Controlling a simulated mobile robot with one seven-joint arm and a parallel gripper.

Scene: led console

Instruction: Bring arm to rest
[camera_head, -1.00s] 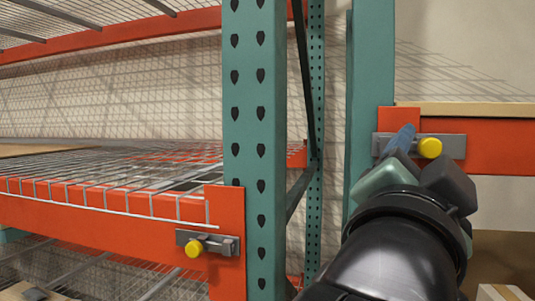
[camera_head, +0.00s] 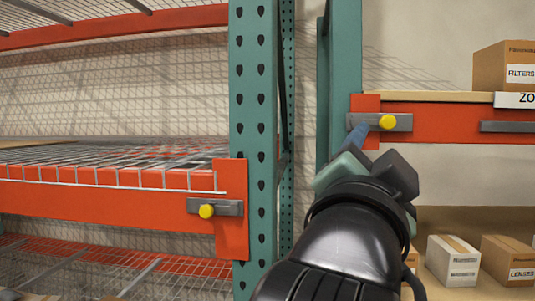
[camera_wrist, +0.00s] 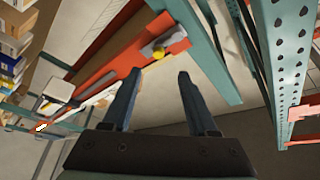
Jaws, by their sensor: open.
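My gripper (camera_wrist: 155,98) is open in the wrist view, with nothing between its two dark blue-grey fingers. In the head view my arm reaches up from the bottom, and one bluish finger of my gripper (camera_head: 352,142) shows just left of a yellow knob. That yellow knob (camera_head: 388,122) sits on a grey plate on the right orange beam (camera_head: 450,122). It also shows in the wrist view (camera_wrist: 158,54), beyond the fingertips. I cannot tell from the head view whether the finger touches the beam.
A green upright (camera_head: 250,150) stands left of my arm, another (camera_head: 340,90) behind it. The left orange beam (camera_head: 110,205) carries a second yellow knob (camera_head: 206,211) and wire decking. Boxes stand at right: a FILTERS box (camera_head: 505,66) above, a white box (camera_head: 453,262) and LENSES box (camera_head: 510,260) below.

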